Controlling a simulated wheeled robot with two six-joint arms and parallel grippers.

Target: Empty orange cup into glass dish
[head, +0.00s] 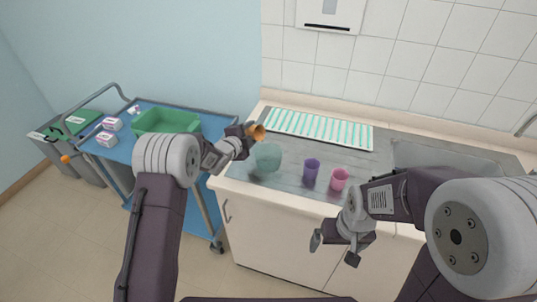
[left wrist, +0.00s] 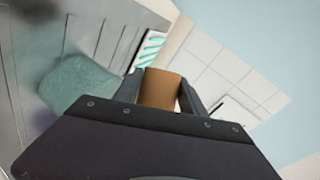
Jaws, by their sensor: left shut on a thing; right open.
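The orange cup (head: 257,131) is held in my left gripper (head: 246,130), above the left part of the counter. In the left wrist view the orange cup (left wrist: 160,89) sits between the two fingers. The cup looks tilted in the head view; its contents cannot be seen. The glass dish (head: 266,157), a greenish see-through bowl, is on the counter just below and in front of the cup. It also shows in the left wrist view (left wrist: 78,88). My right gripper (head: 336,247) is open and empty in front of the counter's front face.
A purple cup (head: 311,171) and a pink cup (head: 339,179) stand right of the dish. A white rack with green strips (head: 318,129) lies behind them. A blue cart (head: 115,150) with a green bin (head: 166,121) stands left. A sink (head: 450,155) is at right.

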